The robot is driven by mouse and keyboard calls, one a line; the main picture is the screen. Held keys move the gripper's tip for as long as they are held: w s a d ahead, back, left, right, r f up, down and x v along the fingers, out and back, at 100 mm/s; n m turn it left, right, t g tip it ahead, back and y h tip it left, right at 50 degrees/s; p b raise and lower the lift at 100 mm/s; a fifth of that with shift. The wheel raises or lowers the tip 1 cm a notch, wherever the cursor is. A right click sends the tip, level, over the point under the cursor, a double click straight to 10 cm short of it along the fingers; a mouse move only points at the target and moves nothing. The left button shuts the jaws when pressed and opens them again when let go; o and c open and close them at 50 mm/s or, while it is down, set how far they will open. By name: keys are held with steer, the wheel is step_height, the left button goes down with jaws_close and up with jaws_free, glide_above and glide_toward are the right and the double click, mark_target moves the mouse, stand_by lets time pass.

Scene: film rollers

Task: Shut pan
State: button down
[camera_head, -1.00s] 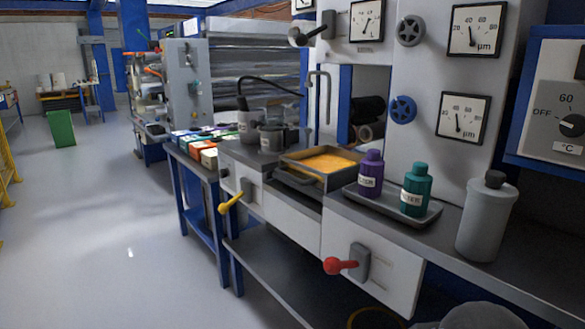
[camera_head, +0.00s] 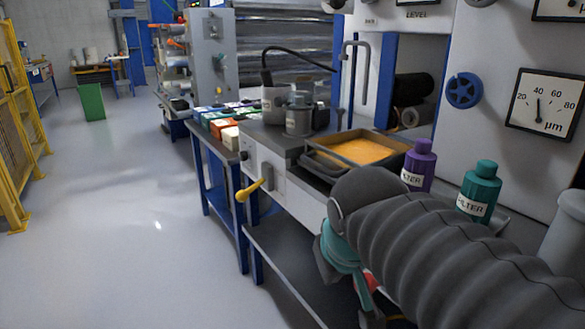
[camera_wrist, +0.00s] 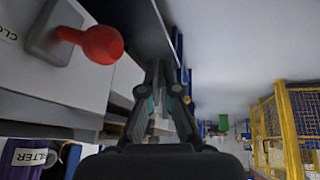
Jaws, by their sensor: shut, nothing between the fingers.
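The pan (camera_head: 405,148) is an open rectangular metal tray with orange-yellow liquid in it. It sits on the machine's front counter, in front of the opening with the dark rollers, and a dark handle bar runs along its front. My arm hides its right front corner. My gripper (camera_head: 343,268) is low in front of the counter, below the pan and apart from it. In the wrist view my gripper (camera_wrist: 165,68) has its fingers together with nothing between them. The pan cannot be made out clearly in the wrist view.
A red-knobbed lever (camera_wrist: 100,43) is close to my gripper on the front panel. A yellow lever (camera_head: 250,190) is further left. Purple (camera_head: 419,165) and teal (camera_head: 480,192) bottles stand right of the pan. Metal pots (camera_head: 298,116) stand left. The floor at left is clear.

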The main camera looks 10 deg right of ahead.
steer(key=w+a+r+n+t+h+b, duration=0.1)
steer(key=w+a+r+h+b, duration=0.15)
steer(key=w+r, duration=0.6)
steer(key=w+a+r+n+h+b, duration=0.1)
steer(key=w+r+b, duration=0.3)
steer(key=w, duration=0.8)
steer(key=w+d+f, duration=0.6)
steer(key=w+d, duration=0.1)
steer(key=shift+b, duration=0.35)
steer(key=shift+w, duration=0.1)
